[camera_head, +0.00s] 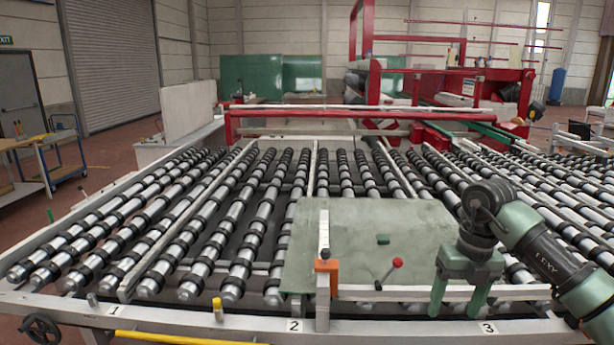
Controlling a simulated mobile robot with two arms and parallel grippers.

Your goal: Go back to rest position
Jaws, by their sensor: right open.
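My right gripper (457,297) comes in from the right on a green arm. Its two green fingers point down and stand apart, with no object visible between them. I cannot tell if the fingers touch anything. The glass sheet lies flat on the rollers. A small green block (383,239) is on the sheet. My left gripper is not in view.
The roller table (205,326) fills the foreground. A post with an orange block (326,265) and a red-knobbed lever (397,262) stand near the gripper. A red machine frame (367,40) is behind. A trolley (62,150) stands at the left.

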